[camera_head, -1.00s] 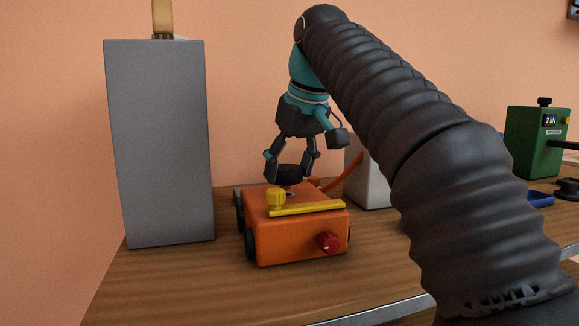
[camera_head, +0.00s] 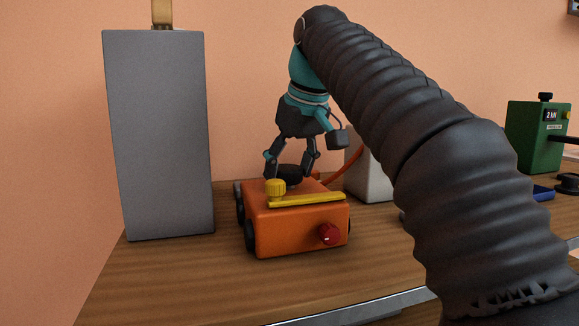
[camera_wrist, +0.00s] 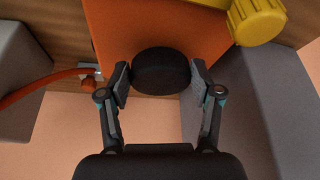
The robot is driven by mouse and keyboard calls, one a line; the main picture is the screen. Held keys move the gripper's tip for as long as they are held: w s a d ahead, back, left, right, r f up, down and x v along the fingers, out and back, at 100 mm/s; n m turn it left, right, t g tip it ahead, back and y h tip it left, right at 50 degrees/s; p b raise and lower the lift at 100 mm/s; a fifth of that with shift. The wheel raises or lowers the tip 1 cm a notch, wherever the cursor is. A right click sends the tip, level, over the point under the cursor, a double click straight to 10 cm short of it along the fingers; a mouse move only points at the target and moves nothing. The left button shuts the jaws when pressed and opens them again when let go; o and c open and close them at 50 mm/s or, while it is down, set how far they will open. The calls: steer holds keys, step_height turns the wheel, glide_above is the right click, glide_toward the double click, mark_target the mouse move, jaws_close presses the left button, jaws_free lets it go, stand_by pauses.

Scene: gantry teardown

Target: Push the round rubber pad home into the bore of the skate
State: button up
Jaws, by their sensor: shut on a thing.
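The orange skate (camera_head: 298,230) stands on the wooden bench, with a yellow knob (camera_head: 274,189), a yellow bar (camera_head: 310,200) and a red knob (camera_head: 330,235). My gripper (camera_head: 290,166) points down over the skate's rear top. It is shut on the round black rubber pad (camera_head: 290,174), one finger on each side. In the wrist view the pad (camera_wrist: 161,71) sits between the fingertips, against the skate's orange top (camera_wrist: 125,28). The pad's underside is at or very near that top. The bore is hidden, so I cannot tell how deep the pad sits.
A tall grey block (camera_head: 155,140) stands left of the skate. An orange hose (camera_head: 346,170) runs behind it beside a white box (camera_head: 370,182). A green box (camera_head: 535,138) with a display is at the far right. The bench (camera_head: 190,275) in front is clear.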

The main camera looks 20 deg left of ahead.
steer(key=shift+f+b, duration=0.6)
steer(key=shift+f, duration=0.15)
steer(key=o, duration=1.5)
